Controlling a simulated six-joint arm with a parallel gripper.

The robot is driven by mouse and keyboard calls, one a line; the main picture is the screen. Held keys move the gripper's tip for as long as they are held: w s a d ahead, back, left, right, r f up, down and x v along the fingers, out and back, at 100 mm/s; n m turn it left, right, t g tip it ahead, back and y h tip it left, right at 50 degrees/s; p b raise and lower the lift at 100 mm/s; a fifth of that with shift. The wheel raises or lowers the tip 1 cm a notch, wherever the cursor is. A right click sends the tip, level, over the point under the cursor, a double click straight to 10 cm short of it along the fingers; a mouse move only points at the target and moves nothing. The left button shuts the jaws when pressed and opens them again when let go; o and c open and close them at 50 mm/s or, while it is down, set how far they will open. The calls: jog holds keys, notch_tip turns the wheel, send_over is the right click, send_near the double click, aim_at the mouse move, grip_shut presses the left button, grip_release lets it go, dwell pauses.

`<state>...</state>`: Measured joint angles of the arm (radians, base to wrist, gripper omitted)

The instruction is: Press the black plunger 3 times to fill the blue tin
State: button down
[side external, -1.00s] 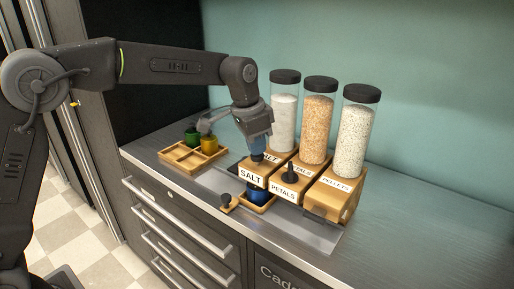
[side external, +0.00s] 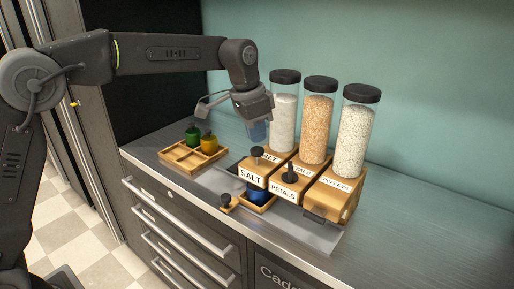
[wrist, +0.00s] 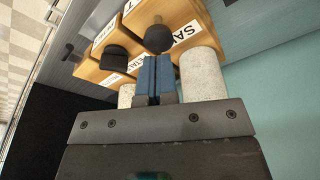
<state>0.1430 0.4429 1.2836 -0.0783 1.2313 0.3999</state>
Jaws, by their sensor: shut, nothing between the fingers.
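A black round-topped plunger (side external: 257,152) stands up from the wooden SALT dispenser (side external: 251,177); it also shows in the wrist view (wrist: 158,38). A second black plunger (side external: 289,173) stands on the PETALS dispenser. The blue tin (side external: 258,196) sits low under the front of the dispensers, partly hidden by them, and its contents cannot be made out. My gripper (side external: 257,139) is shut and empty, its blue fingers together just above the SALT plunger, with a small gap. In the wrist view, the shut fingers (wrist: 155,62) point toward that plunger.
Clear jars rise behind: white salt (side external: 284,120), orange petals (side external: 318,125) and pale pellets (side external: 354,137). A wooden tray (side external: 177,157) at left holds a green tin (side external: 193,136) and a yellow tin (side external: 209,144).

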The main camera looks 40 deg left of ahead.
jog(key=shift+r, duration=0.15)
dwell(0.3)
jog(key=shift+r, duration=2.4)
jog(key=s+a+r+n+t, duration=0.1)
jog(key=s+a+r+n, duration=0.15)
jog(key=s, duration=0.55)
jog(key=s+a+f+n+t, duration=0.1)
jog(key=s+a+f, duration=0.2)
jog(key=s, duration=0.8)
jog(key=s+a+f+n+t+y, duration=0.1)
jog(key=s+a+f+n, duration=0.1)
jog(key=s+f, duration=0.4)
jog(key=s+a, duration=0.1)
jog(key=s, duration=0.3)
jog(key=shift+s+f+t, duration=0.2)
jog(key=shift+s+t, duration=0.1)
jog(key=shift+s, duration=0.1)
